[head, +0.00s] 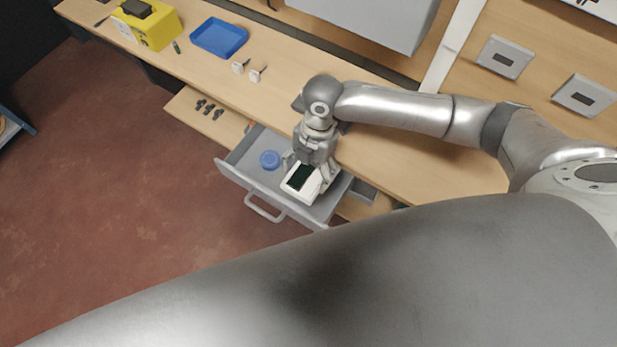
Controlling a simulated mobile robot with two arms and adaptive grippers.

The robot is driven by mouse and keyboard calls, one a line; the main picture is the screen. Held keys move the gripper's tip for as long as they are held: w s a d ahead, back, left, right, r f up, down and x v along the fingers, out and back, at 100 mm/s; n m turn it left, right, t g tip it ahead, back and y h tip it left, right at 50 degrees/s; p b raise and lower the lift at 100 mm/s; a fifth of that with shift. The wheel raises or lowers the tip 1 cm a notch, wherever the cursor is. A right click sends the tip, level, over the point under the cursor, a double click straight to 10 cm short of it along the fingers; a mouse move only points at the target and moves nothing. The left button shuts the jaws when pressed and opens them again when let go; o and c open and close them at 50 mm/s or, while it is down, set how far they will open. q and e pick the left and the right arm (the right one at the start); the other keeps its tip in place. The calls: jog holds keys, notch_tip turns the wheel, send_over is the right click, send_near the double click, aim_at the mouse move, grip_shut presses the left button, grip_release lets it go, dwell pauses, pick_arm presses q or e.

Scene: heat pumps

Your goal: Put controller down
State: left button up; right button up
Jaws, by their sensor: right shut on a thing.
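The controller (302,183) is a white box with a dark green screen, in the head view near the middle. It is at the open grey drawer (228,170), over its right part. My right gripper (310,172) points down and is shut on the controller. I cannot tell whether the controller touches the drawer floor. My left gripper is not in view; a large grey arm link of mine fills the bottom of the picture.
A blue round object (270,160) lies in the drawer, left of the controller. The wooden workbench (420,165) holds a blue tray (219,38), a yellow box (152,25) and small parts. Several dark pieces (209,109) lie on a lower wooden surface. Red floor is clear at left.

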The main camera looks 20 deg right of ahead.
aim_at(312, 169)
notch_tip(312, 169, down, 7)
jog(key=shift+f+p, duration=0.15)
jog(key=shift+p, duration=0.2)
jog(key=o, duration=1)
jog(key=shift+o, duration=0.2)
jog(key=r, duration=0.4)
jog(key=w+d+r+b, duration=0.1)
jog(key=r, duration=0.3)
jog(key=r+b, duration=0.1)
jog(key=r, duration=0.3)
jog(key=shift+w+d, duration=0.25)
jog(key=shift+d, duration=0.15)
jog(key=shift+f, duration=0.1)
